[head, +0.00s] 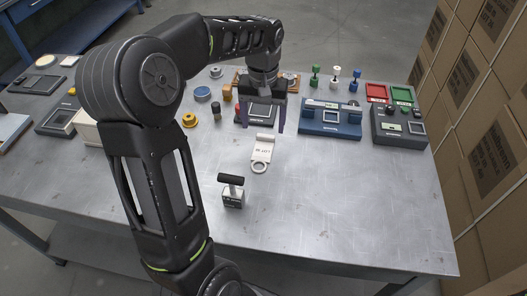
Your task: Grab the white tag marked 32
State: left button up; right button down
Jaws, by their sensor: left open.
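The white tag (261,152) lies on the metal table, near the middle of the head view. It has small dark print that is too small to read surely, and a ring at its near end. My left gripper (263,127) is open, with its two dark fingers pointing down just beyond the tag's far end. Nothing shows between the fingers except a dark device behind them. The tag is apart from the fingers as far as I can see. My right gripper is not in view.
A small block with a black T-handle (232,191) stands nearer than the tag. A blue device (330,120) and a dark grey device (399,127) stand to the right. The table's right front (350,205) is clear.

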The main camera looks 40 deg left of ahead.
aim_at(263, 148)
pick_arm(q)
jog(key=shift+f, duration=1.25)
jog(key=shift+f, duration=0.1)
notch_tip(263, 148, down, 5)
jog(key=shift+f+p, duration=0.1)
jog(key=shift+p, duration=0.55)
jog(key=shift+c, duration=0.3)
jog(key=c, duration=1.3)
